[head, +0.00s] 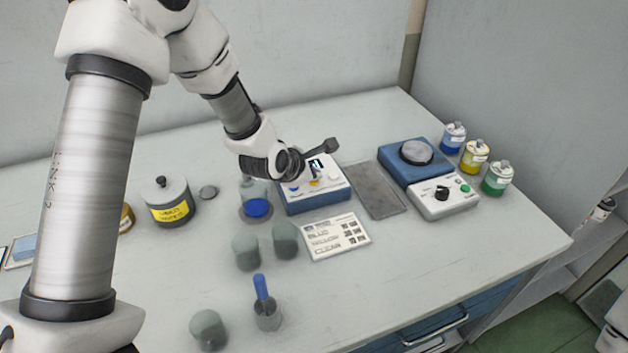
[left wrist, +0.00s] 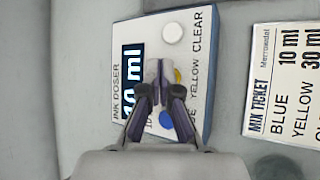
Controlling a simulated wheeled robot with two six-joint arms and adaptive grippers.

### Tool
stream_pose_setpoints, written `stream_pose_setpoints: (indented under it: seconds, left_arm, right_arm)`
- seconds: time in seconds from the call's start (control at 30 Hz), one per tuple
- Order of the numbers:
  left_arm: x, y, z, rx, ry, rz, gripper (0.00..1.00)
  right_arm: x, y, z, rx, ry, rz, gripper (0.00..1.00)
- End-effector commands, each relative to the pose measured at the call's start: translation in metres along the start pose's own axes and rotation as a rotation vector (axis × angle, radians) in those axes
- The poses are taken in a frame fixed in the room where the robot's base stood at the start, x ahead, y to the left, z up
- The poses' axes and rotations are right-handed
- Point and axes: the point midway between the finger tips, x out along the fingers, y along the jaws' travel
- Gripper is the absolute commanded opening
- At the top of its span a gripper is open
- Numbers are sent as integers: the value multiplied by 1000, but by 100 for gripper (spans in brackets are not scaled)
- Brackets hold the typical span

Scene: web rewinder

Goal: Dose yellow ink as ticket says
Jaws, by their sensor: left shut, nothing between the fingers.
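The ink doser (head: 318,192), a blue and white box, stands at the middle of the table. In the left wrist view, the doser (left wrist: 183,22) has blue (left wrist: 166,118), yellow (left wrist: 179,75) and white (left wrist: 172,33) buttons; its display (left wrist: 131,62) ends in "0 ml", the first digit partly covered. My left gripper (head: 328,147) is shut and empty above the doser; its fingertips (left wrist: 158,70) overlap the yellow button's edge in view, contact unclear. The mix ticket (head: 337,238) reads blue 10 ml, yellow 30 ml; its lower line is cut off in the wrist view (left wrist: 285,95).
A grey mat (head: 378,191) and a blue and white machine with a round plate (head: 417,152) lie right. Blue, yellow (head: 475,156) and green jars line the right edge. Grey cups (head: 246,252), a blue-handled tool (head: 262,288) and a yellow-labelled pot (head: 168,201) stand left and in front.

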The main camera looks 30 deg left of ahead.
Motion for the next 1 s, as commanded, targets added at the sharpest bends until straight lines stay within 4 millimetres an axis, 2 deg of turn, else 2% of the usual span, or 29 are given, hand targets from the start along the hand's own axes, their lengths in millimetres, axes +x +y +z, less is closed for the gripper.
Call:
stream_pose_setpoints:
  seconds: [0.6,1.0]
  left_arm:
    - [3,-2,-2,0,0,-1,0]
    - [-9,6,6,0,0,0,0]
  right_arm:
    - [3,0,0,0,0,0,0]
    - [-8,0,0,0,0,0,0]
